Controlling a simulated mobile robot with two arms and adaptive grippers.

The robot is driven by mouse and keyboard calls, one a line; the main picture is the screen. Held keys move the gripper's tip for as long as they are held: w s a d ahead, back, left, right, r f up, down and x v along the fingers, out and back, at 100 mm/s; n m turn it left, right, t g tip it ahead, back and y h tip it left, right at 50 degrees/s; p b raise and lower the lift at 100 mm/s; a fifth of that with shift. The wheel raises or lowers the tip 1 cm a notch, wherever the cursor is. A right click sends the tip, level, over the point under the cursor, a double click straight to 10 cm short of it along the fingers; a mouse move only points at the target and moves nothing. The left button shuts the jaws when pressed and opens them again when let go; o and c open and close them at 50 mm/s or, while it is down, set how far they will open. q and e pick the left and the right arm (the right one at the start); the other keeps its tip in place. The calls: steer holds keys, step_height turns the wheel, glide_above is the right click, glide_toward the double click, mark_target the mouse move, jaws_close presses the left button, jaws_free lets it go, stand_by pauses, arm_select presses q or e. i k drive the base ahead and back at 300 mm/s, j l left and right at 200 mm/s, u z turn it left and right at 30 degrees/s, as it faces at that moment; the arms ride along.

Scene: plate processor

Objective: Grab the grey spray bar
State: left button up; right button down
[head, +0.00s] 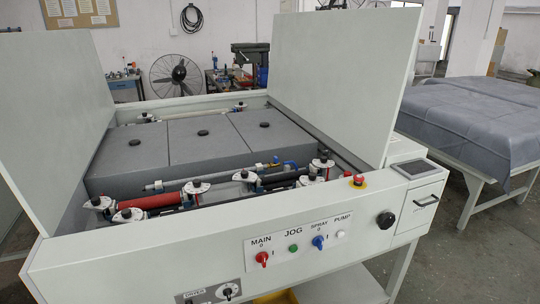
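A thin grey bar (212,178), which looks like the grey spray bar, lies across the open plate processor (150,254), just in front of the grey covers. Its left end is a light tip, and a blue fitting (291,163) sits by its right end. A red roller (152,201) and a dark roller (285,176) lie in front of it, held by white and black end brackets. A second thin pale bar shows at the back of the machine. Neither of my grippers is in view, and nothing is touching the grey bar.
Two upright lid panels (335,75) stand at the left and right of the opening. Grey covers (196,138) with black knobs fill the middle. The front panel carries switches and a red emergency button (359,181). A cloth-covered table (470,118) stands at the right.

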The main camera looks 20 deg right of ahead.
mark_target(159, 184)
steer(key=i+u, duration=0.1)
steer(key=i, duration=0.85)
